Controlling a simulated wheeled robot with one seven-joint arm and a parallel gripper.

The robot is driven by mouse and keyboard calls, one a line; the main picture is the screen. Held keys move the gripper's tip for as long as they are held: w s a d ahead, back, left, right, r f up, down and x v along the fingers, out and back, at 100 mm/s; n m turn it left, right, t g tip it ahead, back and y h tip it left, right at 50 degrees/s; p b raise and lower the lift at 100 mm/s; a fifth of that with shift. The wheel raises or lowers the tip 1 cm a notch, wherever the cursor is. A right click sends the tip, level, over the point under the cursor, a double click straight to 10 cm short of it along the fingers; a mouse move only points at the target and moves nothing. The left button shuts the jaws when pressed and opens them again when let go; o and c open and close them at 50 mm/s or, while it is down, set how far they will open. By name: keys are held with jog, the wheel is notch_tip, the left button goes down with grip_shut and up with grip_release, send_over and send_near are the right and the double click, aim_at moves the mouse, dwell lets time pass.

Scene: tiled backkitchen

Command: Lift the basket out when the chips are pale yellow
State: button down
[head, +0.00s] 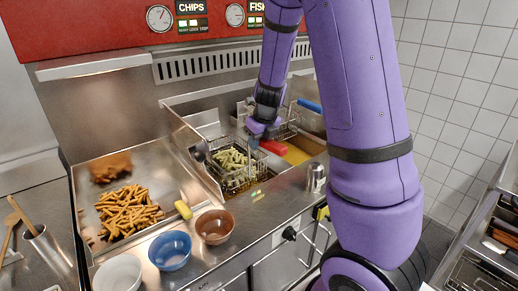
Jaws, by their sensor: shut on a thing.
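The wire basket (240,184) in the left part of the fryer holds a heap of pale yellow, slightly greenish chips (232,160). It looks level and low in the fryer well; whether its bottom touches the oil is hidden. My gripper (256,138) reaches down from behind to the basket's back right side and is shut on the basket. The exact spot of the grip is hidden by the gripper itself. A red handle-like piece (276,148) lies just right of the gripper. The CHIPS dial (160,18) is on the red panel.
A second wire basket (286,128) and a blue handle (308,105) are at the back right. Yellow oil (297,154) shows beside them. Left are a tray (84,188) of browned chips, a blue bowl (170,251), a brown bowl (214,227) and a white bowl (118,274).

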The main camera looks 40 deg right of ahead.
jog(key=shift+r, duration=4.45)
